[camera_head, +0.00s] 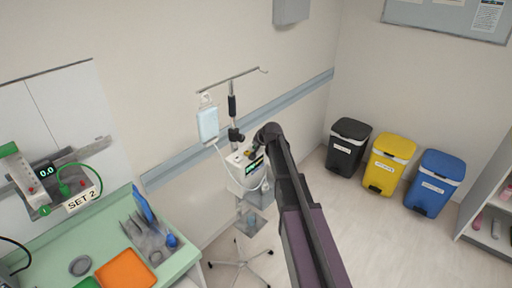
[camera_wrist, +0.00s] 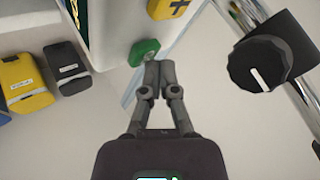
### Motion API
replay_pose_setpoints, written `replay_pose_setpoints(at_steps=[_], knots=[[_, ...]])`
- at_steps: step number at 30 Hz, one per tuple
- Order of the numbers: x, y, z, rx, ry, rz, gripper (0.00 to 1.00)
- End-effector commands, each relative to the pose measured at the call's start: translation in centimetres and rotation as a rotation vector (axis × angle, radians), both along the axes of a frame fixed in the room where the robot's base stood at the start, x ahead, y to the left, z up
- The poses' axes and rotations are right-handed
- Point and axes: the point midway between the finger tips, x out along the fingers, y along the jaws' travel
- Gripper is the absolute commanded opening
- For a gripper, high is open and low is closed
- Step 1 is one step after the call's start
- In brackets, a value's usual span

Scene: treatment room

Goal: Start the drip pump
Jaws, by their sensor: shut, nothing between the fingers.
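The drip pump (camera_head: 244,172) is a white box on the drip stand, with a lit display on its side, partly hidden by my arm in the head view. In the wrist view its pale casing (camera_wrist: 112,30) fills the upper part. A green button (camera_wrist: 143,52) and a yellow button with a plus sign (camera_wrist: 167,8) sit on it. My gripper (camera_wrist: 152,68) is shut and empty, its fingertips at the lower edge of the green button. I cannot tell whether they touch it. In the head view my arm hides the fingertips.
A black clamp knob (camera_wrist: 260,66) on the metal pole is close to the right of my gripper. A drip bag (camera_head: 208,124) hangs from the stand. A green-topped counter (camera_head: 110,250) with an orange tray (camera_head: 126,270) is at left. Black, yellow and blue bins (camera_head: 390,168) stand at right.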

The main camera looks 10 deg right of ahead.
Motion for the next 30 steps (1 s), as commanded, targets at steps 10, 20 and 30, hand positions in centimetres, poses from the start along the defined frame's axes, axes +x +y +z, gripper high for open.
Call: replay_pose_setpoints(at_steps=[10, 20, 30], knots=[[0.00, 0.00, -0.36, 0.000, 0.000, 0.000, 0.00], [0.00, 0.00, -0.63, 0.000, 0.000, 0.000, 0.00], [-0.01, 0.01, -0.77, 0.000, 0.000, 0.000, 0.00]])
